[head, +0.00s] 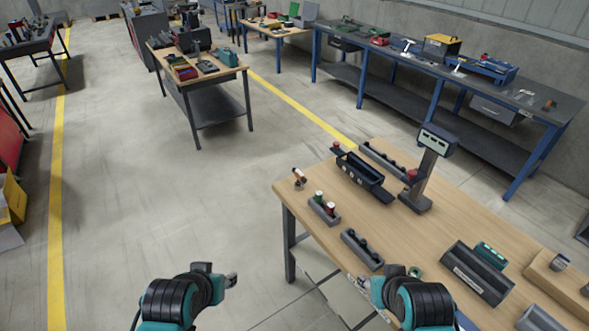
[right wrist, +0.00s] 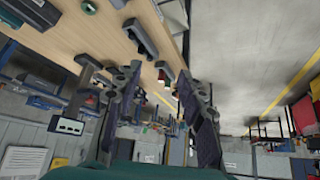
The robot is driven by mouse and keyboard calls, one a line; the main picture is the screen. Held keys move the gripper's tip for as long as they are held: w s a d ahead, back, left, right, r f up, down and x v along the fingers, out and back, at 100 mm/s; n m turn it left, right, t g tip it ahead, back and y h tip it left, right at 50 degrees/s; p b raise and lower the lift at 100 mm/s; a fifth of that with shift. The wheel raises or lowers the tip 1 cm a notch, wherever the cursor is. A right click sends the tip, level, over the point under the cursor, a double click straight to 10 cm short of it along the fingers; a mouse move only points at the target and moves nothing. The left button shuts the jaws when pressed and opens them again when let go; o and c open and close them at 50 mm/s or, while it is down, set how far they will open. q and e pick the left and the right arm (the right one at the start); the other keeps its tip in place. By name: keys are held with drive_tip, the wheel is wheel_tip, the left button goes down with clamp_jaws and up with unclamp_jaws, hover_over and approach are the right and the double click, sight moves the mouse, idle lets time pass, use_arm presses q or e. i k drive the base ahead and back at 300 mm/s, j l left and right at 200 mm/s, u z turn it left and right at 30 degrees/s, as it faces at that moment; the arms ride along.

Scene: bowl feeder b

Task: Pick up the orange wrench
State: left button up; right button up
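I cannot make out an orange wrench for certain in either view. A small orange-and-dark item (head: 299,178) stands at the far left corner of the near wooden workbench (head: 470,215); its kind is too small to tell. My right gripper (head: 364,284) is over the bench's near left edge, short of that item. In the right wrist view its two fingers (right wrist: 160,75) are spread apart with nothing between them. My left gripper (head: 232,280) is left of the bench, above open floor; it is small and its finger gap is unclear.
The bench holds a grey block with red and green items (head: 324,209), a dark block with black knobs (head: 362,249), a black bin (head: 360,174), a stand with a display (head: 430,165) and a dark box (head: 477,273). Floor left of the bench (head: 160,210) is clear.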

sight(301, 179)
drive_tip(key=i+j, duration=0.25)
drive_tip(key=i, duration=0.3)
drive_tip(key=i+j, duration=0.3)
drive_tip(key=i, duration=0.25)
drive_tip(key=i+j+z, duration=0.1)
drive_tip(key=i+j, duration=0.15)
drive_tip(key=i, duration=0.3)
